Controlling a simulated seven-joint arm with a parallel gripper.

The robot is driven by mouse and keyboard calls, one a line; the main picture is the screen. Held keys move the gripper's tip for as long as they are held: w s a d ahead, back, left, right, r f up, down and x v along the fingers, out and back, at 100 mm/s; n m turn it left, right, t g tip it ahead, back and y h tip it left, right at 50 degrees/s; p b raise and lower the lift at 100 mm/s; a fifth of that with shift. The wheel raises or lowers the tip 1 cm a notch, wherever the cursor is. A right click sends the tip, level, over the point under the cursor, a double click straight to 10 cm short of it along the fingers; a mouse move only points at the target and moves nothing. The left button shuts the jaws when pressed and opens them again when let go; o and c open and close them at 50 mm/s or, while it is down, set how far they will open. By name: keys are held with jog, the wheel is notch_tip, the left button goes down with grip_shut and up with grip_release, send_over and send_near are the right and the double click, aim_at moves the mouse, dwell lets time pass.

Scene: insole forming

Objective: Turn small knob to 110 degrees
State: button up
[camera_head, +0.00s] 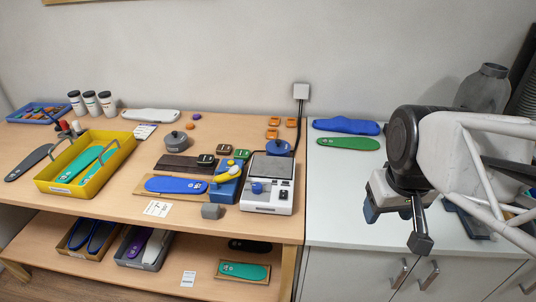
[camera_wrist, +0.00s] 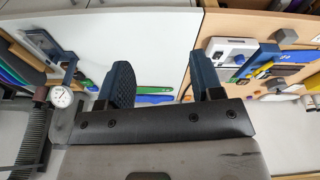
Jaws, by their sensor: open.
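The white machine (camera_head: 266,208) stands at the right end of the wooden table, with a grey plate on top. A small blue knob (camera_head: 257,188) is on its front face, left of a dark switch panel (camera_head: 285,195). The knob's angle is too small to read. In the wrist view the white machine (camera_wrist: 218,46) is at the upper right, and a blue knob (camera_wrist: 239,59) shows on it. My gripper (camera_head: 398,222) hangs over the white counter, well right of the machine. In the wrist view my gripper (camera_wrist: 160,75) has its fingers apart with nothing between them.
A yellow-and-blue object (camera_head: 228,178) stands just left of the machine. Blue (camera_head: 346,126) and green (camera_head: 348,144) insoles lie on the white counter. The counter between machine and gripper is largely clear.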

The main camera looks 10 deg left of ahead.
jog(key=w+a+n, duration=0.5)
jog(key=w+a, duration=0.1)
jog(key=w, duration=0.3)
jog(key=n+g, duration=0.3)
jog(key=n, duration=1)
send_over(257, 185)
jog(key=f, duration=1.2)
jog(key=shift+w+a+f, duration=0.1)
jog(key=shift+w+f, duration=0.15)
jog(key=shift+f, duration=0.1)
jog(key=shift+f, duration=0.15)
jog(key=shift+s+f, duration=0.2)
jog(key=shift+f, duration=3.6)
jog(key=c, duration=0.9)
